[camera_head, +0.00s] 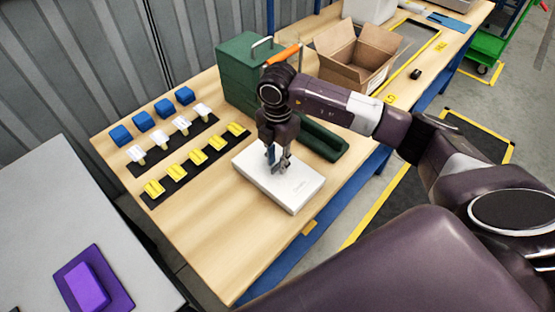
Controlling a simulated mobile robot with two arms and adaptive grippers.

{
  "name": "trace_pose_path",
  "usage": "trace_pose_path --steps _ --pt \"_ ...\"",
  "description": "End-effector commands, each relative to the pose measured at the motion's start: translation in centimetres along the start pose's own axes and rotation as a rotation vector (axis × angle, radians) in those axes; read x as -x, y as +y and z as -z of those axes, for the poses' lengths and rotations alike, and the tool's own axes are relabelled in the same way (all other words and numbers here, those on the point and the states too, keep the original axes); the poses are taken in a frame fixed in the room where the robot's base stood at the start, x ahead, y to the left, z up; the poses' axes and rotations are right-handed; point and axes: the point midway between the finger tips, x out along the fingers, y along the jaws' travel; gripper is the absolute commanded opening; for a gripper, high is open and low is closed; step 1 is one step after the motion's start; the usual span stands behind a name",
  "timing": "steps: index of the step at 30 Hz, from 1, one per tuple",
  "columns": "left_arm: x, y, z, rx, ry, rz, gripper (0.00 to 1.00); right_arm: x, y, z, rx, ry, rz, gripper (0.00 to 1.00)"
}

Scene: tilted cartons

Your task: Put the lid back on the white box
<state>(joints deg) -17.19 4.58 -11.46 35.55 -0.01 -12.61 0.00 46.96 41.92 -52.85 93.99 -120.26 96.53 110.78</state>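The white box (292,192) lies flat on the wooden table, near its right edge. Its top looks closed and flat with faint printing, but I cannot tell a separate lid from the box. My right gripper (279,164) points down onto the far part of the white top, its fingers at or just above the surface. A small blue part shows between the fingers, and I cannot tell whether it is a handle or part of the gripper. The gripper hides that part of the top. My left gripper is not in view.
An open carton (354,58) is farther back. Rows of blue, white and yellow pieces (195,157) fill the left side. The near table (215,240) is bare.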

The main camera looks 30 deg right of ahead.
Motion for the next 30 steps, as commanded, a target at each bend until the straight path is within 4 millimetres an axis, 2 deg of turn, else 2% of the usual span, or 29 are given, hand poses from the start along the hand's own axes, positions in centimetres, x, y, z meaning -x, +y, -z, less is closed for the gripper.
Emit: trace_pose_path --steps 8,11,21,24,30 --pt "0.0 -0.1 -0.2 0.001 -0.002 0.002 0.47 0.7 0.1 0.0 0.0 0.001 -0.002 0.25" --pt "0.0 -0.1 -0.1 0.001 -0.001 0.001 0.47 2.2 0.1 0.0 0.0 -0.001 -0.004 0.25" --pt "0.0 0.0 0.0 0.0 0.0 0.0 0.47 9.3 0.1 -0.1 0.0 -0.002 -0.004 0.25" --pt "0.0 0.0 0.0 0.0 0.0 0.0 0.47 10.7 0.1 0.0 0.0 0.0 -0.002 0.25" --pt "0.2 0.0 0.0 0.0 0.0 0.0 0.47 12.3 0.0 0.0 0.0 0.0 0.0 0.25"
